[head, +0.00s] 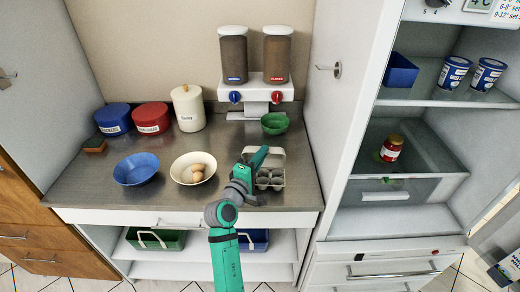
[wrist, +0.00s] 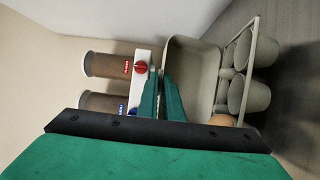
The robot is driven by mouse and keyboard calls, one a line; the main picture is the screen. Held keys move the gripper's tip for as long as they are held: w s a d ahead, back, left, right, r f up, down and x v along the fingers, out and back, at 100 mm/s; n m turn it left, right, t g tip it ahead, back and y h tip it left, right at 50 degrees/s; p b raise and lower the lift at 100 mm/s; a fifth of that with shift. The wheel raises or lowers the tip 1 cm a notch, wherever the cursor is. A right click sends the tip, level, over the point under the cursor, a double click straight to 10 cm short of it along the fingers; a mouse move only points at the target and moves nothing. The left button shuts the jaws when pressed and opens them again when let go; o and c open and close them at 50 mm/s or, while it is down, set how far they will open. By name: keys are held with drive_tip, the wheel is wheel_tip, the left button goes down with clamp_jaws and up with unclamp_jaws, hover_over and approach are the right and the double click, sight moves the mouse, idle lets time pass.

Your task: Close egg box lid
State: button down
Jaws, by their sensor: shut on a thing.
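The grey egg box (head: 270,180) stands on the counter at the right, with its lid (head: 279,153) raised at the back. In the wrist view the lid (wrist: 195,68) is a pale hollow shell, with the box's cups (wrist: 250,92) to its right. My gripper (head: 262,152) is at the lid's left part in the head view. In the wrist view its green fingers (wrist: 161,75) are shut on the lid's edge. An egg (wrist: 220,119) shows partly by the cups, and my gripper body hides the rest. My arm covers the box's left side in the head view.
A cream bowl with eggs (head: 188,163) and a blue bowl (head: 137,168) stand left of the box. A green bowl (head: 274,123) and the dispensers (head: 255,85) stand behind it. An open cabinet door (head: 340,85) rises at the right.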

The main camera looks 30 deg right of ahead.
sight(261, 188)
drive_tip(key=shift+t+h, duration=0.3)
drive_tip(key=shift+h, duration=0.1)
drive_tip(key=s+f, duration=0.1)
drive_tip(key=s+a+f, duration=0.2)
drive_tip(key=shift+s+a+f, duration=0.1)
drive_tip(key=shift+s+a, duration=0.15)
drive_tip(key=shift+s, duration=0.15)
drive_tip(key=shift+s+a+f, duration=0.2)
drive_tip(key=shift+s+f, duration=0.25)
drive_tip(key=shift+f, duration=0.35)
drive_tip(key=shift+s+a+f, duration=0.2)
drive_tip(key=shift+s+f, duration=0.2)
drive_tip(key=shift+f, duration=0.35)
drive_tip(key=shift+f+m, duration=0.3)
drive_tip(key=shift+f, duration=0.2)
drive_tip(key=shift+a, duration=0.1)
